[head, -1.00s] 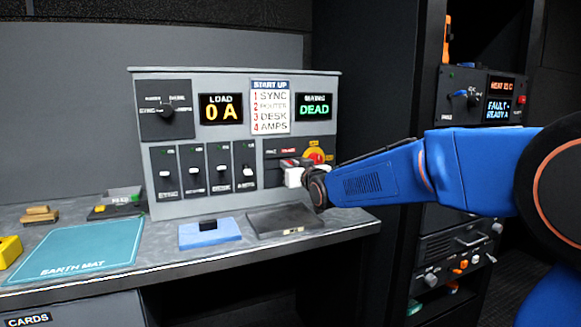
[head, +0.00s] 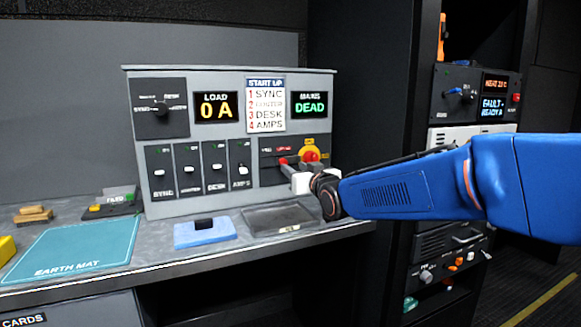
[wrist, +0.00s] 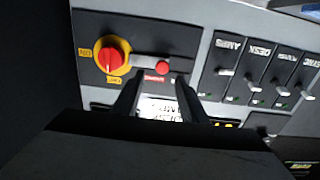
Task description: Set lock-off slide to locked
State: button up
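The lock-off slide has a small red knob (wrist: 162,67) at the right end of a pale slot in the wrist view. The red knob (head: 283,160) also shows in the head view, just above and left of my gripper. A small red label sits beside the slot; I cannot read it. A red rotary switch (wrist: 111,57) on a yellow disc is left of the slide in the wrist view. My gripper (wrist: 160,83) is open, its two dark fingers spread on either side, with the knob just beyond the fingertips. I cannot tell whether either finger touches it. In the head view my gripper (head: 299,181) is at the panel's lower right.
Several slide switches (head: 200,168) stand in a row left of the lock-off section. The load display (head: 215,107) reads 0 A; another display (head: 309,103) reads DEAD. A blue block (head: 205,236) and dark tray (head: 278,219) lie on the bench below. An equipment rack (head: 470,110) stands right.

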jog(key=v, duration=1)
jog(key=shift+s+d, duration=0.15)
jog(key=shift+s, duration=0.15)
jog(key=s+d+f+m+g+h, duration=0.2)
jog(key=s+d+f+g+h, duration=0.35)
jog(key=s+d+f, duration=0.8)
jog(key=s+d+f+g, duration=0.1)
jog(key=s+f+g, duration=0.2)
jog(key=s, duration=0.7)
jog(key=s+d+f+m+g, duration=0.1)
jog(key=s+f+g, duration=0.3)
jog(key=s+f, duration=0.4)
jog(key=s, duration=0.3)
jog(key=shift+d+f+m, duration=0.2)
jog(key=shift+f+m, duration=0.1)
